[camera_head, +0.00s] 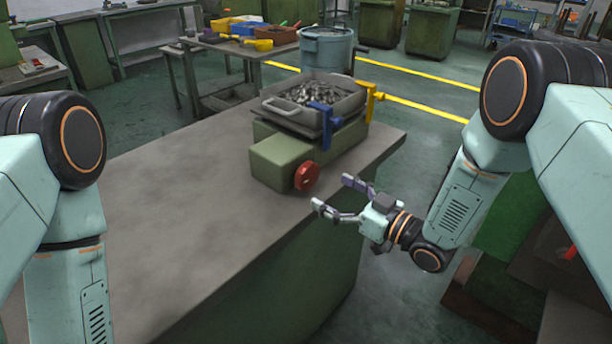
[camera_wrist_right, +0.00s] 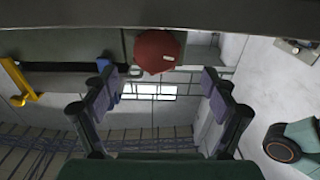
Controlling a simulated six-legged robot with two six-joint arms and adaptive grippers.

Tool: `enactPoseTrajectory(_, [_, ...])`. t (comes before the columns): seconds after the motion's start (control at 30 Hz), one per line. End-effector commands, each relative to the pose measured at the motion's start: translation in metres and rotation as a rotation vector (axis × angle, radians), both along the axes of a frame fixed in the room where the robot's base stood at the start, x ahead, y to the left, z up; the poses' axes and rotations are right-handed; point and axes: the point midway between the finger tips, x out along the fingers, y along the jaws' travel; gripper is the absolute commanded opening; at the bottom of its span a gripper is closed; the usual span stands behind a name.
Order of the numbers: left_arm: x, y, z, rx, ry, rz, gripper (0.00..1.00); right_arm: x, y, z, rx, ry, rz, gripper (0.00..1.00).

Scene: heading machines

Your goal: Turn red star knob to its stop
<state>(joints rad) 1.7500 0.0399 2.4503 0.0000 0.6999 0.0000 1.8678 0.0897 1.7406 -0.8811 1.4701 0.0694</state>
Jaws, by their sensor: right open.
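The red star knob (camera_head: 307,177) sits on the front face of a green machine box (camera_head: 285,160) on the grey table. In the right wrist view the knob (camera_wrist_right: 157,52) shows at the top centre, beyond the fingertips. My right gripper (camera_head: 335,194) is open and empty, just to the right of the knob and a little below it, apart from it. In the right wrist view its two fingers (camera_wrist_right: 160,90) are spread wide with nothing between them. My left arm (camera_head: 65,240) is at the left edge of the head view; its gripper is out of view.
A metal tray of small parts (camera_head: 315,97) rests on the machine, with a blue clamp (camera_head: 325,125) and a yellow clamp (camera_head: 372,100) at its side. The grey tabletop (camera_head: 170,200) is clear on the left. A blue-grey bucket (camera_head: 327,50) stands behind.

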Motion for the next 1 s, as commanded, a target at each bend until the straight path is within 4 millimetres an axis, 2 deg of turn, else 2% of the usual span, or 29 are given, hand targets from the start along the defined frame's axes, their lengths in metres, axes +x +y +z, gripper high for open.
enactPoseTrajectory(0.17, [0.000, 0.000, -0.002, 0.000, 0.000, 0.000, 0.40, 0.008, 0.008, 0.000, 0.008, 0.009, 0.000, 0.86])
enactPoseTrajectory(0.4, [0.000, 0.000, -0.006, 0.000, 0.000, 0.000, 0.40, 0.035, 0.036, -0.001, 0.007, 0.007, 0.001, 0.86])
enactPoseTrajectory(0.6, [0.000, 0.000, -0.008, 0.000, 0.000, 0.000, 0.40, 0.052, 0.051, -0.001, 0.008, 0.008, -0.003, 0.86])
enactPoseTrajectory(0.97, [0.000, 0.000, -0.008, 0.000, 0.000, 0.000, 0.40, 0.057, 0.056, 0.000, 0.008, 0.008, -0.004, 0.86])
enactPoseTrajectory(1.0, [0.000, 0.000, -0.008, 0.000, 0.000, 0.000, 0.40, 0.057, 0.056, 0.000, 0.008, 0.008, -0.004, 0.83])
